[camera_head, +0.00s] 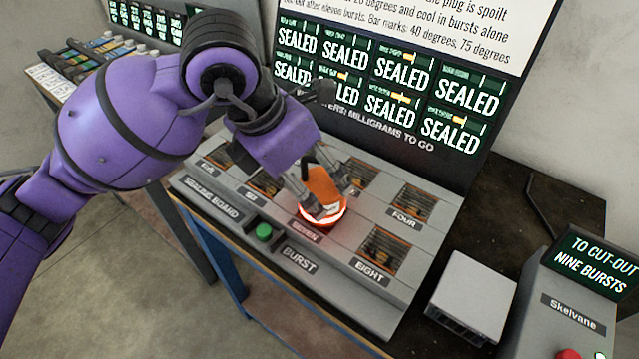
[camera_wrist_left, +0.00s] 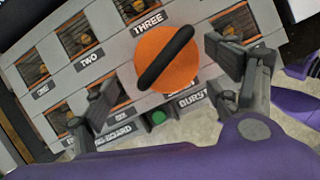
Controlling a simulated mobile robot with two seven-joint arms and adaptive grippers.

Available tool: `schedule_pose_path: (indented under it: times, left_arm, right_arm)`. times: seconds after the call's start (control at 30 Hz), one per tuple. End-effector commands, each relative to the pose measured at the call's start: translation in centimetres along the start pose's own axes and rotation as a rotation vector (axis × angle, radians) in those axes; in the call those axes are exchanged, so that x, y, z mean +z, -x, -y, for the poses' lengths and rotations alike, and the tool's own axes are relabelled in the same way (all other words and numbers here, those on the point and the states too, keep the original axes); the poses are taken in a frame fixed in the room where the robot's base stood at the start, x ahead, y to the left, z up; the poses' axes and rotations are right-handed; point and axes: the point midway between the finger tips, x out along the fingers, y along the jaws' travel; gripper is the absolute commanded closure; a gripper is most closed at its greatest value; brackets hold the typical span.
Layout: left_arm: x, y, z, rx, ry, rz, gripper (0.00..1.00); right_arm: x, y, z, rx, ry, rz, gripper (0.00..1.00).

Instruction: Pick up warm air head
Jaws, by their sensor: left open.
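The warm air head (camera_head: 322,188) is an orange body with a glowing red-orange ring at its base. It stands on the board over the window labelled SEVEN. In the left wrist view the warm air head (camera_wrist_left: 160,75) shows from above as an orange disc with a black bar grip across it. My left gripper (camera_head: 328,196) is over it, with one finger on each side. The fingers of the left gripper (camera_wrist_left: 165,78) are spread in the wrist view, with visible gaps to the disc. The window under the head is hidden. My right gripper is not in view.
The grey board (camera_head: 375,300) has several labelled windows and a green BURST button (camera_head: 264,232). A dark screen (camera_head: 385,85) with SEALED panels stands behind it. A white box (camera_head: 472,290) and a grey console (camera_head: 575,310) with a red button stand to the right.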

Motion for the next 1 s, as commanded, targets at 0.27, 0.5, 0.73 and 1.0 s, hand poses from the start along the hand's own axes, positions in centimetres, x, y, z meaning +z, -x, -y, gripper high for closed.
schedule_pose_path:
  times: [0.27,0.5,0.73,1.0]
  left_arm:
    - [-0.1,-3.7,0.2,-0.005,0.001,-0.004,0.18]
    - [0.0,-6.4,0.1,-0.003,0.000,-0.001,0.18]
    - [0.0,-6.5,0.1,-0.003,-0.001,0.000,0.18]
    - [0.0,-6.5,0.1,-0.002,-0.001,0.000,0.54]
  right_arm:
    - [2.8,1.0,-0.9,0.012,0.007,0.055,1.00]
    - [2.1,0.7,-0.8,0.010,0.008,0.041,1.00]
    - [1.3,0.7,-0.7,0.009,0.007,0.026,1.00]
    - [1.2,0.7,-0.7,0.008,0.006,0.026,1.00]
